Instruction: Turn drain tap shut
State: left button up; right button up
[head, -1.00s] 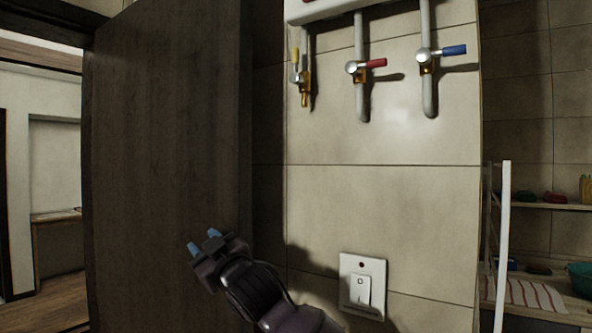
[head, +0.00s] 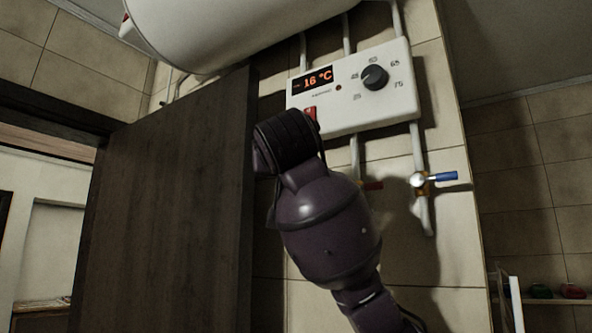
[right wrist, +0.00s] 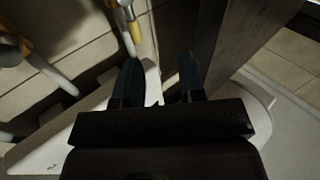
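The drain tap is probably the yellow-handled tap. In the right wrist view its yellow lever (right wrist: 134,30) is at the top, pointing toward the white control box, just beyond my fingertips. In the head view this tap is hidden behind my right arm. My right gripper (right wrist: 158,80) is open in the right wrist view, its two blue fingers apart with nothing between them. The lever is a little ahead and to the left, apart from the fingers. In the head view my right wrist covers the gripper. My left gripper is in neither view.
The white control box (head: 345,115) with dial and red switch hangs below a white tank (head: 220,35). A blue-handled tap (head: 437,178) and a partly hidden red-handled tap (head: 373,185) are to the right. A dark wooden door (head: 175,210) stands close on the left.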

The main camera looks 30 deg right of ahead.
pick_arm(q)
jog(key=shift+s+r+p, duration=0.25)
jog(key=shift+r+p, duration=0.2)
jog(key=shift+p, duration=0.45)
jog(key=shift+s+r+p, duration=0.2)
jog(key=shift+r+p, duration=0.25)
jog(key=shift+p, duration=0.45)
pick_arm(e)
jog(key=shift+w+d+r+m+g+h, duration=0.15)
jog(key=shift+w+d+r+m+g, duration=0.15)
jog(key=shift+w+d, duration=0.9)
jog(key=shift+w+d+r+m+g+h, duration=0.1)
jog(key=shift+w+d+m+g, duration=0.2)
jog(key=shift+w+d, duration=0.85)
jog(key=shift+w+d+r+m+g+h, duration=0.2)
jog(key=shift+w+d+m, duration=0.2)
jog(key=shift+w+d, duration=0.75)
jog(key=shift+s+d, duration=0.25)
jog(key=shift+s, duration=0.05)
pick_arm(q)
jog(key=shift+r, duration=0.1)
pick_arm(e)
grip_shut()
